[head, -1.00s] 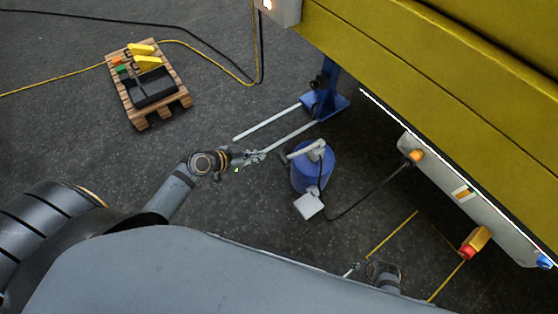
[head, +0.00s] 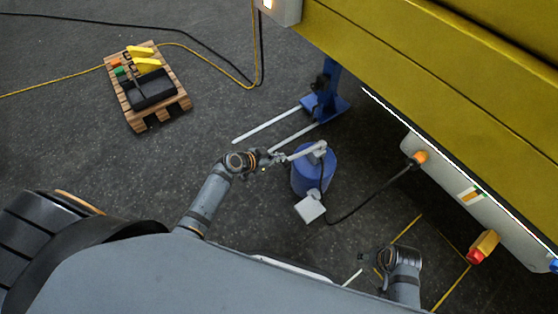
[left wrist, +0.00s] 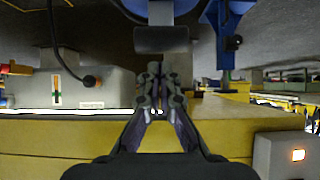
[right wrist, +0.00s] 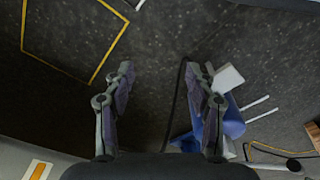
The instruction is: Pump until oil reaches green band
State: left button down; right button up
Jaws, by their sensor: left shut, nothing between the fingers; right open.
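The pump is a blue cylinder (head: 307,178) with a pale lever (head: 309,151) across its top and a white plate (head: 310,208) beside it. My left gripper (head: 282,158) is shut and empty, with its tips at the lever's left end; I cannot tell whether they touch. In the left wrist view its closed fingers (left wrist: 155,70) point at a grey block (left wrist: 162,39) in front of the blue body. The gauge (head: 468,194) on the grey tank (head: 505,227) shows orange and green; its oil level is too small to read. My right gripper (right wrist: 158,75) is open and empty, below the pump.
A black hose (head: 370,195) runs from the pump to an orange fitting (head: 419,158) on the tank. A yellow beam (head: 430,80) overhangs at the right.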

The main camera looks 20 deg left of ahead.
pick_arm(q)
jog(key=shift+f, duration=0.45)
pick_arm(e)
jog(key=shift+a+r, duration=0.1)
jog(key=shift+r, duration=0.5)
